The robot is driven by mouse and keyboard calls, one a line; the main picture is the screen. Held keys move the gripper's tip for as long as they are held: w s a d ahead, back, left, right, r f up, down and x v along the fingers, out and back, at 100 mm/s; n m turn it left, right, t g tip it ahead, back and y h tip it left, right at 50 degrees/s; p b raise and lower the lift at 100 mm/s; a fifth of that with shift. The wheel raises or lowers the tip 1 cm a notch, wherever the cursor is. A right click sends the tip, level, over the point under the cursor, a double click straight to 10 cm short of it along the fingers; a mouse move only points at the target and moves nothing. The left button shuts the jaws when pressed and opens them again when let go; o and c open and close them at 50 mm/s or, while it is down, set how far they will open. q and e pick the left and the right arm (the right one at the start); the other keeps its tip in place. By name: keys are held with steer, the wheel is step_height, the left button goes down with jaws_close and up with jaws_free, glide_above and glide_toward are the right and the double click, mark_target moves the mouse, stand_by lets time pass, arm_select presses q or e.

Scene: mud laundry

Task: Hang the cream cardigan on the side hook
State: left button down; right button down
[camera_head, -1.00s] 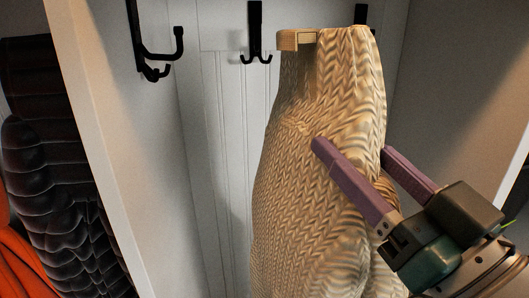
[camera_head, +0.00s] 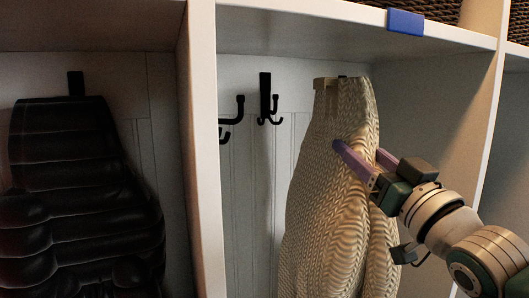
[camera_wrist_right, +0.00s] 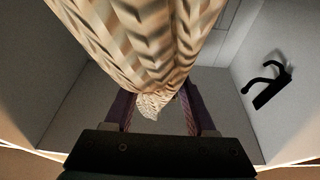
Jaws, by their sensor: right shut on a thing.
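The cream cardigan (camera_head: 325,190) is a chunky knit hanging upright in the open cubby, with a tan loop or collar band (camera_head: 325,83) at its top. My right gripper (camera_head: 360,151) is shut on it at its upper right part. The knit fills the upper middle of the right wrist view (camera_wrist_right: 150,40), between my purple fingers. The black side hook (camera_head: 232,122) is on the cubby's left wall, left of the cardigan and apart from it. A black hook also shows at the right in the wrist view (camera_wrist_right: 272,84). My left gripper is not in view.
A black double hook (camera_head: 265,100) is on the back panel, between side hook and cardigan. A white divider (camera_head: 205,150) separates this cubby from one with a dark puffer jacket (camera_head: 75,190). A shelf with a blue tag (camera_head: 405,22) and wicker baskets (camera_head: 430,8) is above.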

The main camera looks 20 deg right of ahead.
steer(key=shift+w+a+r, duration=0.1)
steer(key=shift+a, duration=1.75)
steer(key=a, duration=1.1)
steer(key=shift+w+a+b, duration=0.15)
steer(key=shift+w+b, duration=0.15)
steer(key=shift+s+d+r+p, duration=0.1)
steer(key=shift+d+r+p, duration=0.1)
steer(key=shift+p, duration=0.1)
steer(key=shift+f, duration=0.15)
